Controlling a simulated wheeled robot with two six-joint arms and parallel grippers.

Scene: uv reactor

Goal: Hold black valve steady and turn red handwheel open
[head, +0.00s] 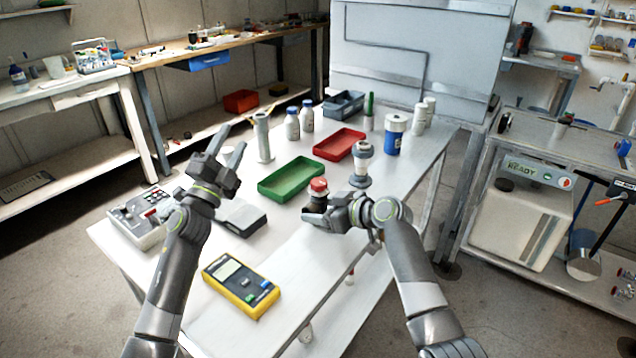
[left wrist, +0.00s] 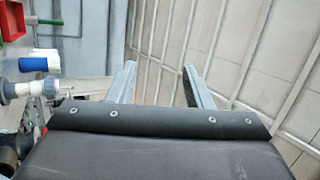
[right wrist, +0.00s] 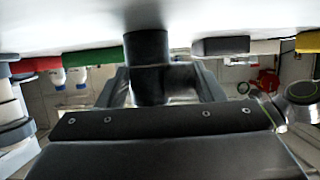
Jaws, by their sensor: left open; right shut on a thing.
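The black valve (head: 315,203) stands upright near the right front edge of the white table, with the red handwheel (head: 318,185) on top. My right gripper (head: 320,215) is shut on the black valve's body, low down under the handwheel. In the right wrist view the dark valve body (right wrist: 148,80) sits between the fingers; the handwheel is not visible there. My left gripper (head: 231,147) is open and empty, raised above the table's left side, well left of the handwheel. The left wrist view shows its two spread fingers (left wrist: 160,80) with nothing between them.
A white-grey fitting (head: 362,167) stands close behind the valve. A green tray (head: 292,180), a dark box (head: 242,217), a grey control box (head: 145,217) and a yellow meter (head: 241,284) lie around. Bottles and a red tray (head: 340,144) are further back. The front middle of the table is clear.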

